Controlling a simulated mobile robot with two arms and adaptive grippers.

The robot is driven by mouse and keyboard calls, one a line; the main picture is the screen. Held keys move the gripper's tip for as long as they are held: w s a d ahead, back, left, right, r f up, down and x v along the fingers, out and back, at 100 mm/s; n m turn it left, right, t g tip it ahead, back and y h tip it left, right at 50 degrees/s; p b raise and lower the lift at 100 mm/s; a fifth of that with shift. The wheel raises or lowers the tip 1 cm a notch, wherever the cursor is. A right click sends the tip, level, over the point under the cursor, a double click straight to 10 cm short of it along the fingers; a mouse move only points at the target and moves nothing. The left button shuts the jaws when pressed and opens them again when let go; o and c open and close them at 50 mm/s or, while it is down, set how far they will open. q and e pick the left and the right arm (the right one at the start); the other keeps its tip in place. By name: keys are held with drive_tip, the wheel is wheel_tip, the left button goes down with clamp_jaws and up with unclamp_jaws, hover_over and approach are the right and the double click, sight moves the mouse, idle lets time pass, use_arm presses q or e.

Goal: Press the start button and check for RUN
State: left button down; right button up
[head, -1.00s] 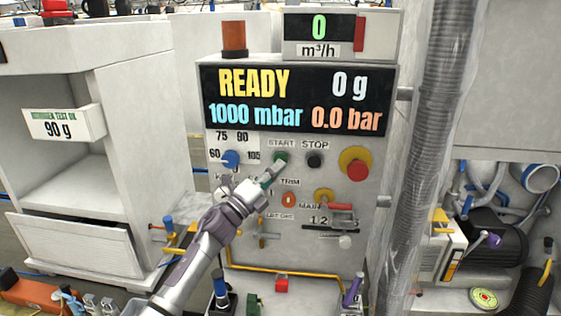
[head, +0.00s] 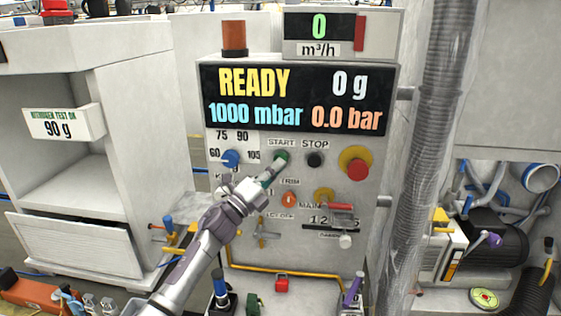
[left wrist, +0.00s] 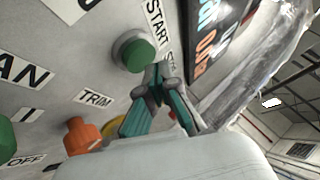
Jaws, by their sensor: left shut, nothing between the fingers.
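The green start button (head: 281,158) is on the grey control panel under the START label. It also shows in the left wrist view (left wrist: 138,56), standing out from its collar. The display (head: 297,100) reads READY, 0 g, 1000 mbar and 0.0 bar. My left gripper (head: 275,170) is shut and empty, with its fingertips just below the start button. In the left wrist view the fingertips (left wrist: 157,75) are close beside the button; I cannot tell whether they touch it. My right gripper is not in view.
The black stop button (head: 315,160) and a red mushroom button on a yellow base (head: 357,168) are to the right. A blue knob (head: 231,158) is to the left, an orange trim knob (head: 289,199) below. A ribbed hose (head: 425,150) hangs at right.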

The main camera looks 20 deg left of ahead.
use_arm(q)
drive_tip(key=shift+w+a, duration=0.1)
drive_tip(key=shift+w, duration=0.2)
drive_tip(key=shift+w+a+b, duration=0.1)
drive_tip(key=shift+w+b, duration=0.3)
drive_tip(key=shift+b, duration=0.2)
idle(0.4)
drive_tip(key=shift+s, duration=0.15)
idle(0.3)
drive_tip(key=shift+s+d+p, duration=0.2)
drive_tip(key=shift+s+p, duration=0.25)
drive_tip(key=shift+s, duration=0.25)
drive_tip(key=s+p, duration=0.1)
drive_tip(key=s, duration=0.1)
drive_tip(key=s+d+p, duration=0.1)
drive_tip(key=s, duration=0.2)
drive_tip(key=shift+d, duration=0.1)
drive_tip(key=shift+f, duration=0.1)
idle(0.6)
